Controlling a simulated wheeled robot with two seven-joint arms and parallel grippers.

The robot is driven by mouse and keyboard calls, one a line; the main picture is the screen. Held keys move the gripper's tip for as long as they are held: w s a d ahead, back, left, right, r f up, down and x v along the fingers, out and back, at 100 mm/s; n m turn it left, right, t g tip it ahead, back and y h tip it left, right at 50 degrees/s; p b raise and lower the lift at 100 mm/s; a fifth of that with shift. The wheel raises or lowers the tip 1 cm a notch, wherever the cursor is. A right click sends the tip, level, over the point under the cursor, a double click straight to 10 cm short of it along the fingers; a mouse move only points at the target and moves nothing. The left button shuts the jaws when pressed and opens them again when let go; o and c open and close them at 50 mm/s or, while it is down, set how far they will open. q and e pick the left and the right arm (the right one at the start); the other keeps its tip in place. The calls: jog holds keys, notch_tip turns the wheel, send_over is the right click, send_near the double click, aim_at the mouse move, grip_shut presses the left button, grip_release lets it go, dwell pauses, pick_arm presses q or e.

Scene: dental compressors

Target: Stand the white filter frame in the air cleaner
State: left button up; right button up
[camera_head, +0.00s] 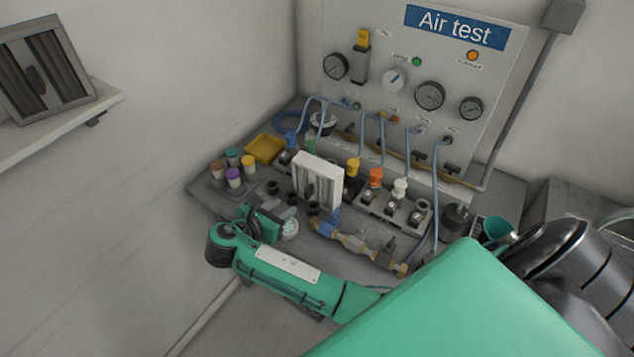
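The white filter frame (328,179) is upright and slightly turned above the cluttered middle of the bench. Dark shapes overlap its lower front. My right gripper (290,213) is just in front and left of the frame, at the end of my green arm. Its fingertips are hard to make out against dark parts, so I cannot tell whether they grip the frame. A dark slatted unit in a grey frame (88,66), possibly the air cleaner, leans on the wall shelf at the far left. My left gripper is not in view.
Capped jars (234,177) and a yellow tray (265,148) stand on the bench's left. A fitting block (394,209) and brass valves (355,243) crowd the right. Blue hoses run to the Air test panel (400,118) behind. The shelf (60,118) has bare room along its front.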

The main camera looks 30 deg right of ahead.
aim_at(305, 195)
jog(key=x, duration=0.5)
jog(key=shift+d+f, duration=0.1)
jog(key=shift+d, duration=0.05)
jog(key=p+x, duration=0.2)
jog(key=x, duration=0.2)
jog(key=shift+d+f, duration=0.15)
jog(key=shift+d, duration=0.3)
jog(key=shift+d+f, duration=0.2)
jog(key=shift+d, duration=0.05)
jog(key=shift+c, duration=0.5)
grip_shut()
